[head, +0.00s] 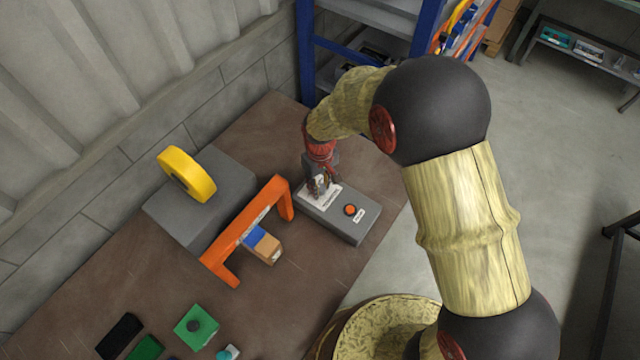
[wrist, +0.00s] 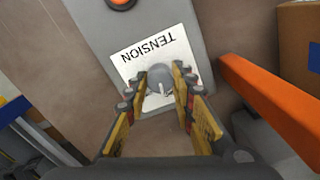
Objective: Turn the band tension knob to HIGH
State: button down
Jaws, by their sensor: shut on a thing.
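The grey control box (head: 343,221) sits on the brown table near its right edge. The band tension knob (wrist: 159,78) is a round grey knob on a white label (wrist: 163,50) marked TENSION. My gripper (wrist: 160,92) reaches down over the label, with its yellow-padded fingers on both sides of the knob, shut on it. In the head view my gripper (head: 319,186) covers the knob. The knob's pointer direction and the HIGH mark cannot be made out.
An orange button (head: 351,210) is on the same box. An orange arch (head: 246,228) with a small cardboard box (head: 266,249) stands to the left, near a grey block with a yellow roll (head: 187,174). Blue shelving (head: 306,50) stands behind the table.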

aim_at(320, 187)
jog(key=m, duration=0.4)
jog(key=shift+m+p, duration=0.35)
jog(key=shift+m, duration=1.75)
jog(key=c, duration=1.5)
grip_release()
notch_tip(320, 187, up, 12)
